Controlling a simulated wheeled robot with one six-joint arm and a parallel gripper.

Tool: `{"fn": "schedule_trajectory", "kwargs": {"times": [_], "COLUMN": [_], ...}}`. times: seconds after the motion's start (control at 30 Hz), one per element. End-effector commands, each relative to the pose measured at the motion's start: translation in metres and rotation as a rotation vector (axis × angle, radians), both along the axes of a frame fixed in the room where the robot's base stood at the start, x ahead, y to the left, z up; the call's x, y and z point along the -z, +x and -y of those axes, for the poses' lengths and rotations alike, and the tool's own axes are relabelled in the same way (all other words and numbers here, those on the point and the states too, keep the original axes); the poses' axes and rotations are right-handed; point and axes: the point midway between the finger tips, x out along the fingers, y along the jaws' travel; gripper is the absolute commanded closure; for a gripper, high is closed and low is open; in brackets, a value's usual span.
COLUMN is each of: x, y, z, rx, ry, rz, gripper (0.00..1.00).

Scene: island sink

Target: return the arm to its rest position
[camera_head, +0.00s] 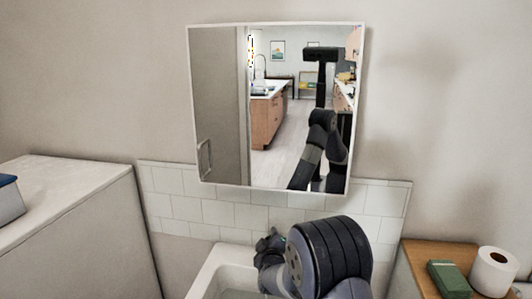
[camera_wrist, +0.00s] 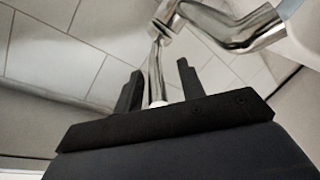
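My gripper (camera_wrist: 158,72) shows in the wrist view with its two dark fingers apart. A shiny metal faucet (camera_wrist: 240,30) is ahead of it, and a thin metal part of it runs down between the fingers. I cannot tell whether they touch. In the head view my arm bends over the white sink (camera_head: 212,262) at the lower middle. My gripper end (camera_head: 268,245) is dark and partly hidden by the arm's large rounded joint. The faucet is hidden in the head view.
A mirror (camera_head: 220,110) hangs above white tiles (camera_head: 165,185) and reflects my body and a kitchen. A pale cabinet (camera_head: 90,240) stands left with a blue-lidded box (camera_head: 8,200). At right, a wooden top (camera_head: 425,252) holds a green box (camera_head: 448,279) and a paper roll (camera_head: 494,270).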

Motion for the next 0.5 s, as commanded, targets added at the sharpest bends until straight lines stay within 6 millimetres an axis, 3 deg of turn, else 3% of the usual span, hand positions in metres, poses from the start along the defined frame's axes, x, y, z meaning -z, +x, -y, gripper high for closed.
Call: {"fn": "schedule_trajectory", "kwargs": {"times": [0.37,0.5], "x": [-0.009,-0.008], "y": [0.001,-0.02], "z": [0.0,0.0], "rx": [-0.002,-0.003], "ry": [0.009,0.009], "rz": [-0.042,-0.041], "gripper": [0.62,0.62]}}
